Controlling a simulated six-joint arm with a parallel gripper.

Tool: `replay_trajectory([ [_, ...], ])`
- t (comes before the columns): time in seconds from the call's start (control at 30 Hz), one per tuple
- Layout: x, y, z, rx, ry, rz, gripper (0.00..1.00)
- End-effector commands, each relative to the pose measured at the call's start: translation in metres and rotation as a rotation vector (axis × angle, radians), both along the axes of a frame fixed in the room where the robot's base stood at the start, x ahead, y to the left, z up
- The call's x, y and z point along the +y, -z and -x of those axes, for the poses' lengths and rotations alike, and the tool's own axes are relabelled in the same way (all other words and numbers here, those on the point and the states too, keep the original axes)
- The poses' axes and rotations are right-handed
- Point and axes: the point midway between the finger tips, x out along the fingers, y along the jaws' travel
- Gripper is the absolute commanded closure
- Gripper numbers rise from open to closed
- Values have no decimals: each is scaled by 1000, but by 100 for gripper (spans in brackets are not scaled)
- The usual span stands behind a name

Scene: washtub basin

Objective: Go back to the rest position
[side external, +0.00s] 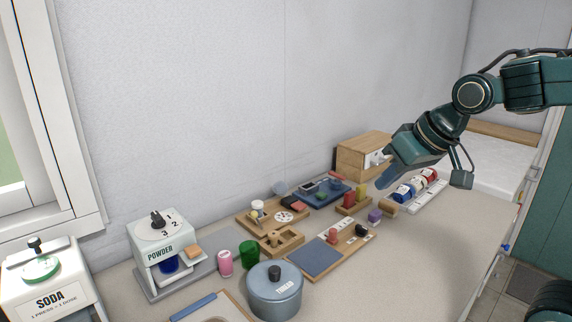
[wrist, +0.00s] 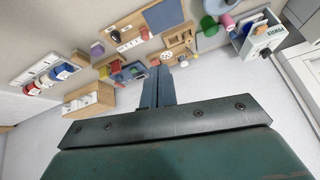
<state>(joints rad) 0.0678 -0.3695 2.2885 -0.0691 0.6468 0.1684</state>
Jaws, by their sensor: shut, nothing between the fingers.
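My gripper (side external: 387,181) is on the dark green arm that reaches in from the right in the side external view. Its bluish fingers point down and to the left, above the counter, in front of the wooden box (side external: 352,160). In the wrist view the gripper (wrist: 157,78) shows its two fingers side by side, closed together with nothing between them. From the side, the fingers look apart from the objects below. No marker of a rest position shows.
Wooden trays and boards (side external: 320,262) with small pieces crowd the counter's middle. A lidded grey pot (side external: 276,292), green cup (side external: 249,254), pink cup (side external: 225,263), powder dispenser (side external: 164,235) and soda dispenser (side external: 50,290) stand left. The front-right counter is clear.

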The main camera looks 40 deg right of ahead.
Motion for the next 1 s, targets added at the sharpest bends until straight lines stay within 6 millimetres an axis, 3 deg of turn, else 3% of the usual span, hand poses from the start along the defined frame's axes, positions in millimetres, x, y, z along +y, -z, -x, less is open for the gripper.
replay_trajectory([
  [0.3,5,7,83,47,-92,71,100],
  [0.5,6,17,117,72,-134,99,100],
  [0.7,6,21,129,83,-149,109,100],
  [1.0,6,21,129,84,-149,109,100],
])
